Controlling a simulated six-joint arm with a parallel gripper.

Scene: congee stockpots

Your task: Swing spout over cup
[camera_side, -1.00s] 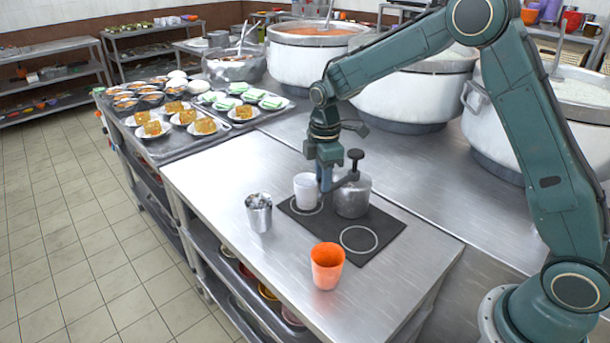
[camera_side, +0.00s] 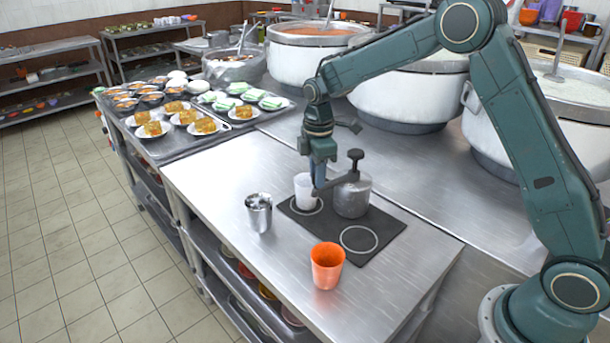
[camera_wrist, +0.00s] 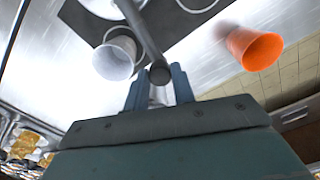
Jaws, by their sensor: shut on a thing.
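The pump dispenser (camera_side: 352,197) is a grey metal pot with a black knob, standing on a dark mat (camera_side: 381,228). Its spout (camera_side: 336,184) reaches left from the top. My gripper (camera_side: 317,186) is shut on the spout near its outer end, and the fingers partly hide that end. In the wrist view, the spout (camera_wrist: 146,38) runs down between the fingers (camera_wrist: 160,80). The white cup (camera_side: 304,190) stands upright left of the dispenser. In the wrist view, the white cup (camera_wrist: 114,60) lies beside the spout, to its left. The spout end overlaps the cup's right edge in the side view.
An orange cup (camera_side: 327,266) stands at the table's front. A metal cup (camera_side: 259,212) stands left of the mat. Trays of plated food (camera_side: 190,122) lie at the far left, and large stockpots (camera_side: 410,95) stand behind. The steel table (camera_side: 225,172) is bare behind the metal cup.

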